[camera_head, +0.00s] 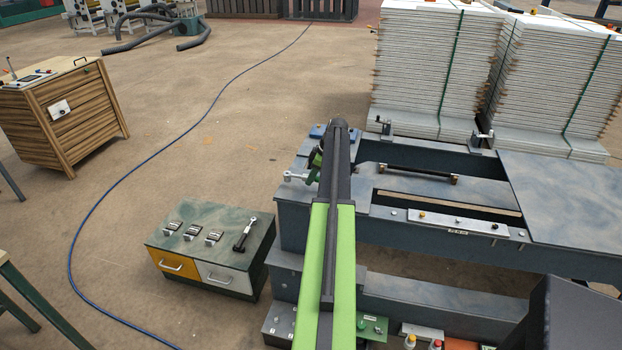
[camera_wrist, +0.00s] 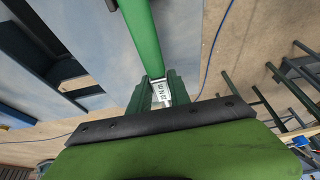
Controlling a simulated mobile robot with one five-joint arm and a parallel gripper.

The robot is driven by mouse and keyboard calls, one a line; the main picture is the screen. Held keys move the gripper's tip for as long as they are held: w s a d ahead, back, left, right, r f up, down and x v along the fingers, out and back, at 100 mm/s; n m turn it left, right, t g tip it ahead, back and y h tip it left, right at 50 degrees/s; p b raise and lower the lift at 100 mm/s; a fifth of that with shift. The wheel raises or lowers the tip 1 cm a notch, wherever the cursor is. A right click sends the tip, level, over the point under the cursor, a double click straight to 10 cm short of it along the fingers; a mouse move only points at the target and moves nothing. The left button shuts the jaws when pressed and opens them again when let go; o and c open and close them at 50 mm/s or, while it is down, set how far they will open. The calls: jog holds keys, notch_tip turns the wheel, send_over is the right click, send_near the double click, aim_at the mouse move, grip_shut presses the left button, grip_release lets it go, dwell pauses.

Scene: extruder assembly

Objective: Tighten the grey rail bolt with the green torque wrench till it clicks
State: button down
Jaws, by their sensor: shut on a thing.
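In the head view, a silver ring-shaped end (camera_head: 291,177) sticks out left of my arm, beside green parts (camera_head: 315,168) at the left end of the machine bed. My arm hides most of the gripper and wrench there. I cannot pick out the grey rail bolt for certain, nor tell whether the wrench sits on it.
The dark blue-grey machine bed (camera_head: 440,245) fills the right. A low cabinet (camera_head: 218,217) stands left of it, with a black-handled tool (camera_head: 244,232) on top. Stacked white panels (camera_head: 425,70) stand behind. A blue hose (camera_head: 152,158) crosses the open floor at left.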

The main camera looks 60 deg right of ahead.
jog(key=s+d+r+p, duration=0.1)
jog(key=s+r+p, duration=0.5)
jog(key=s, duration=0.5)
jog(key=shift+d+p+v, duration=0.25)
jog(key=shift+p+v, duration=0.15)
jog(key=shift+v, duration=0.75)
jog(key=shift+w, duration=0.1)
jog(key=c, duration=1.8)
grip_release()
grip_shut()
jog(key=shift+w, duration=0.1)
